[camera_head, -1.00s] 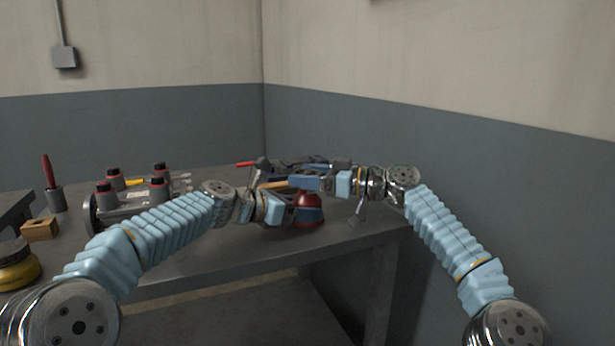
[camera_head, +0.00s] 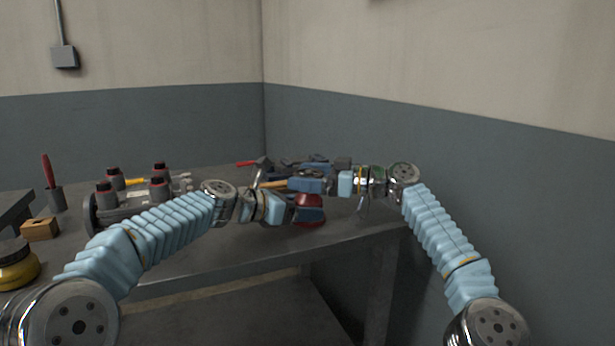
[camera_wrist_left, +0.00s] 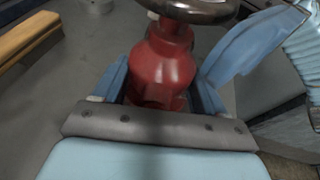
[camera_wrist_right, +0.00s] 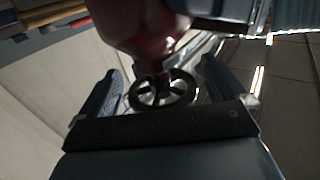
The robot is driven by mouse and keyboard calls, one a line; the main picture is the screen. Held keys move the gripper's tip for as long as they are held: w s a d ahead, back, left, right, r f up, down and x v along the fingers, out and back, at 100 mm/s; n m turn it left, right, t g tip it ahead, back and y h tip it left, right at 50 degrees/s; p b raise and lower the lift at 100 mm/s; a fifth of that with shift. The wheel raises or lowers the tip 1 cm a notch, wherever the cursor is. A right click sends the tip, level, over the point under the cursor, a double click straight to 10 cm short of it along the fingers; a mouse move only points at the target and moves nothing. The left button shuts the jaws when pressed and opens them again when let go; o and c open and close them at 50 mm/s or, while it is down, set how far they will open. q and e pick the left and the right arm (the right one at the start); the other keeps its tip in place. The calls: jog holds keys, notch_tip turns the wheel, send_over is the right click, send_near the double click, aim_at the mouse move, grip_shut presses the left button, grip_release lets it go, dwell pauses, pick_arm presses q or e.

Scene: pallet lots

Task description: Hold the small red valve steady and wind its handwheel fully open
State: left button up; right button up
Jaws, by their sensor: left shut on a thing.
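The small red valve (camera_head: 309,224) is near the front right of the grey bench, partly covered by my grippers in the head view. In the left wrist view its red body (camera_wrist_left: 160,72) is between the fingers of my left gripper (camera_head: 306,212), which is shut on it. Its dark handwheel (camera_wrist_left: 190,9) shows at the top there. My right gripper (camera_head: 300,184) is above the left one. In the right wrist view its fingers are apart, with the spoked handwheel (camera_wrist_right: 163,90) in the gap between them. Finger contact with the rim cannot be seen.
Dark tools (camera_head: 318,162) lie behind my right gripper. A wooden block (camera_head: 40,229), a yellow tin (camera_head: 17,268) and a red-handled tool in a cup (camera_head: 54,197) stand farther left. The front middle bench is clear.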

pick_arm(q)
jog(key=shift+a, duration=0.1)
pick_arm(e)
jog(key=shift+r, duration=0.1)
jog(key=shift+d, duration=0.35)
pick_arm(q)
jog(key=shift+w+a, duration=0.1)
pick_arm(e)
jog(key=v, duration=1.1)
jog(key=shift+s+d, duration=0.15)
jog(key=shift+t, duration=0.3)
